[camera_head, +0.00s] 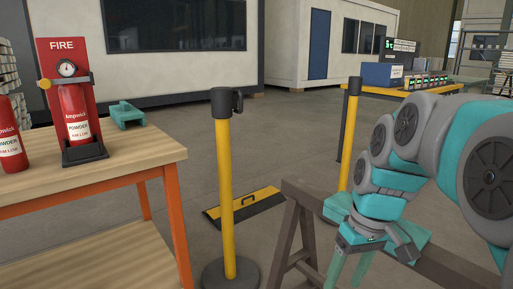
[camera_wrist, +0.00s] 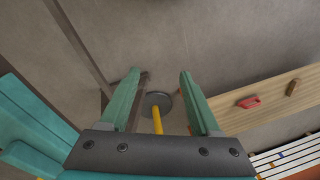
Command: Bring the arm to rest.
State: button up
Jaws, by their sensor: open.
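My arm is folded at the right of the head view, in grey and teal. My gripper (camera_head: 350,270) points down in front of the brown sawhorse; its fingertips are cut off by the lower frame edge. In the wrist view my gripper (camera_wrist: 157,85) shows two teal fingers spread apart with nothing between them. Past the fingers are the floor and the round dark base of a yellow post (camera_wrist: 157,122).
A wooden workbench (camera_head: 90,178) at left carries a red fire extinguisher (camera_head: 76,115) on a stand and a teal block (camera_head: 127,115). A yellow post (camera_head: 226,190) stands mid-picture. A brown sawhorse (camera_head: 300,215) is near my gripper.

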jog(key=s+f+m, duration=0.1)
jog(key=s+f, duration=0.2)
jog(key=s, duration=0.3)
jog(key=s+a+f+m+g+h, duration=0.1)
jog(key=s+f, duration=0.2)
jog(key=s, duration=0.3)
jog(key=s+f+m+p, duration=0.1)
jog(key=s+f, duration=0.2)
jog(key=s, duration=0.3)
jog(key=shift+s+a+f+g+h, duration=0.15)
jog(key=shift+s+a+g+h, duration=0.2)
jog(key=shift+g+h, duration=0.05)
